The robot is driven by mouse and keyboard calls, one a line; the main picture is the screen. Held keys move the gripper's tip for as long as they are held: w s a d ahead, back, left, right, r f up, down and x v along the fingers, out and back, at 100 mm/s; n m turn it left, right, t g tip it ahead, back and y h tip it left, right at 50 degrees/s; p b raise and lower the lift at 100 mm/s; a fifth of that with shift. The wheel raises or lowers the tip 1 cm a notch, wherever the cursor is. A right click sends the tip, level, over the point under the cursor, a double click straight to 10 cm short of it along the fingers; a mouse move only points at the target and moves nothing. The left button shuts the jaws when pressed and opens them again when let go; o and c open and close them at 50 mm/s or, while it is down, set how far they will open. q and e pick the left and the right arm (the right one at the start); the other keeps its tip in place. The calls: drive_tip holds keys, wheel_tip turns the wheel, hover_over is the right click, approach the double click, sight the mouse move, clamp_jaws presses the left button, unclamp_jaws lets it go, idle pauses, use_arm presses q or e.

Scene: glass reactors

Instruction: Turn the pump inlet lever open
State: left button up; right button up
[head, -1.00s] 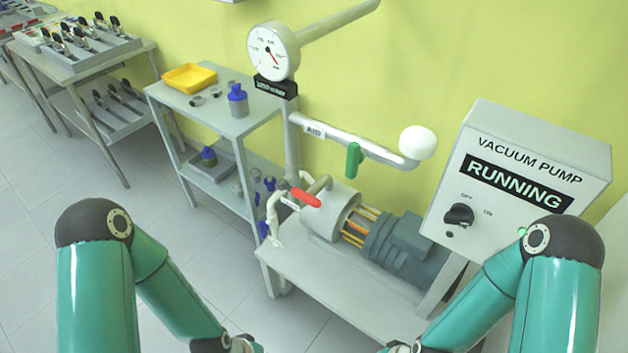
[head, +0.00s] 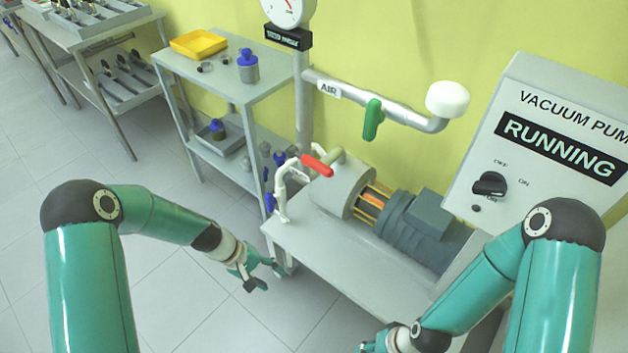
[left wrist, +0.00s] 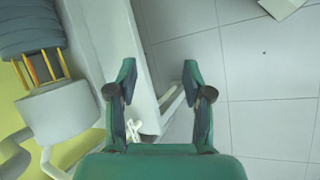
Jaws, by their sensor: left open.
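A red lever (head: 317,165) sits on the white pipework at the pump (head: 343,188), in the middle of the head view; its handle points right and slightly down. A green lever (head: 373,119) hangs down from the pipe labelled AIR above it. My left gripper (head: 272,277) is open and empty, below and left of the red lever, near the pump table's front corner and apart from the lever. In the left wrist view the open fingers (left wrist: 158,72) have only the table edge and floor around them; the pump (left wrist: 58,112) is at left. My right gripper (head: 374,345) is partly cut off at the bottom.
The pump stands on a grey table (head: 330,250) with its motor (head: 410,225). A control box (head: 520,150) reading RUNNING stands at right. A shelf cart (head: 215,85) with a yellow tray (head: 198,44) and blue-capped bottles is at back left. The floor at left is clear.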

use_arm(q)
drive_tip(key=w+a+r+t+h+b, duration=0.15)
drive_tip(key=w+r+h+b, duration=0.25)
drive_tip(key=w+r, duration=0.5)
drive_tip(key=m+h+b, duration=0.3)
drive_tip(key=h+b, duration=0.1)
drive_tip(key=h, duration=0.2)
approach(311, 167)
drive_tip(key=shift+t, duration=0.35)
drive_tip(key=d, duration=0.4)
drive_tip(key=d+f, duration=0.1)
drive_tip(key=d, duration=0.2)
drive_tip(key=w+d, duration=0.1)
drive_tip(key=d, duration=0.3)
drive_tip(key=shift+d+f, duration=0.25)
drive_tip(key=shift+d, duration=0.15)
use_arm(e)
wheel_tip(311, 167, down, 10)
drive_tip(key=shift+f, duration=0.15)
use_arm(q)
clamp_jaws()
